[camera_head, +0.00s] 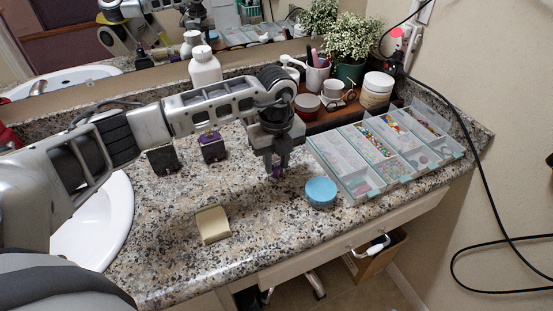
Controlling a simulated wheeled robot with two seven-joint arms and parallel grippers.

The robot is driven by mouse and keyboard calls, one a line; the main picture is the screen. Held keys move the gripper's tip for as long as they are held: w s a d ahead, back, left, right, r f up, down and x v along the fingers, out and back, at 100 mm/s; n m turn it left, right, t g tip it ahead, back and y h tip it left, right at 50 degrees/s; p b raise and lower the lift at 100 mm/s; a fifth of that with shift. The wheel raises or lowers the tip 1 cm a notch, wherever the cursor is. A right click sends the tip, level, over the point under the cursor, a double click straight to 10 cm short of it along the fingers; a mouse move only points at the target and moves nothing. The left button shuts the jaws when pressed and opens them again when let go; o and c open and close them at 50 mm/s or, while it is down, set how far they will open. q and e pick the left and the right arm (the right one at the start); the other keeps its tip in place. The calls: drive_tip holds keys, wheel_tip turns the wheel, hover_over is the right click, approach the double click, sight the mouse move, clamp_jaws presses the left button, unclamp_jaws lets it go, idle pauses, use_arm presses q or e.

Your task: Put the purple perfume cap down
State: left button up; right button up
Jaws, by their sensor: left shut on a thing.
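My left gripper (278,165) points down over the granite counter, left of the blue round container. It is shut on the purple perfume cap (277,172), of which only a small part shows below the fingertips. I cannot tell whether the cap touches the counter. Two dark square perfume bottles stand to the left: a bottle with a purple and gold top (212,150) and a dark bottle (163,160) nearer the sink. My right gripper is not in view.
The blue round container (321,191) and a clear divided bead box (350,172) are close on the right. A cream block (212,225) lies in front. A sink (95,225) is at left. A white bottle (205,68) stands behind my arm. Bare counter (262,215) lies in front.

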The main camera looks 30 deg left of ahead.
sight(276, 160)
use_arm(q)
drive_tip(key=shift+f, duration=0.15)
drive_tip(key=o, duration=0.9)
drive_tip(key=shift+o, duration=0.2)
drive_tip(key=shift+r, duration=0.3)
wheel_tip(276, 160, up, 12)
drive_tip(key=shift+f, duration=0.15)
